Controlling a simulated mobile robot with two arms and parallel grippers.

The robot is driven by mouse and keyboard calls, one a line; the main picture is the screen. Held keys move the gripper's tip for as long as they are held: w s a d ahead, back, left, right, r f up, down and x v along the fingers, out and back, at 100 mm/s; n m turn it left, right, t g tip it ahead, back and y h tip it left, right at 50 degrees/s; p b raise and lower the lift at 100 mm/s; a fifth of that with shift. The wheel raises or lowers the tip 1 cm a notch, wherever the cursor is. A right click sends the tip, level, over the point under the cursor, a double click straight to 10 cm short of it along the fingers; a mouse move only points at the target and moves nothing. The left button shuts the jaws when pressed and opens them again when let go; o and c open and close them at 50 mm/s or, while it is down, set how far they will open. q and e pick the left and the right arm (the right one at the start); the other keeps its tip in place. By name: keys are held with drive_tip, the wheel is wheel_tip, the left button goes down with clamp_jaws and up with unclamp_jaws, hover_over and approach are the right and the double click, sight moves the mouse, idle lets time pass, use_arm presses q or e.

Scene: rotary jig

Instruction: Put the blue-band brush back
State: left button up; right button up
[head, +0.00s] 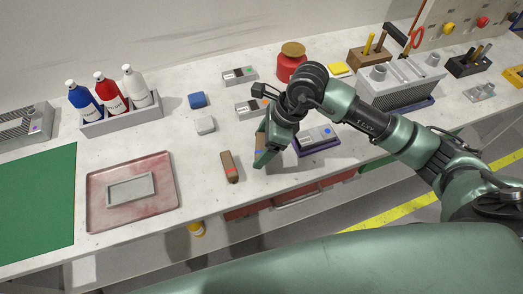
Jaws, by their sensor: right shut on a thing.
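My right gripper (263,158) is low over the front part of the bench, pointing down. It is shut on a brown brush (259,141), mostly hidden by the green finger and wrist. I cannot make out the colour of its band. A second brown brush (229,163) with a red mark lies on the bench just left of the gripper, apart from it. My left gripper is not in view.
A red jar (291,62), grey blocks and a bottle rack (122,122) stand behind. A reddish tray (104,210) lies left. Some bare bench (195,165) separates it from the brushes.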

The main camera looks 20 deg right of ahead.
wheel_tip(320, 180, down, 4)
drive_tip(key=shift+s+r+p, duration=0.1)
drive_tip(key=shift+r+p, duration=0.05)
drive_tip(key=shift+p, duration=0.15)
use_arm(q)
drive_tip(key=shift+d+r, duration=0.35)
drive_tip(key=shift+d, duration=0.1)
use_arm(e)
drive_tip(key=shift+f, duration=0.2)
drive_tip(key=o, duration=1.3)
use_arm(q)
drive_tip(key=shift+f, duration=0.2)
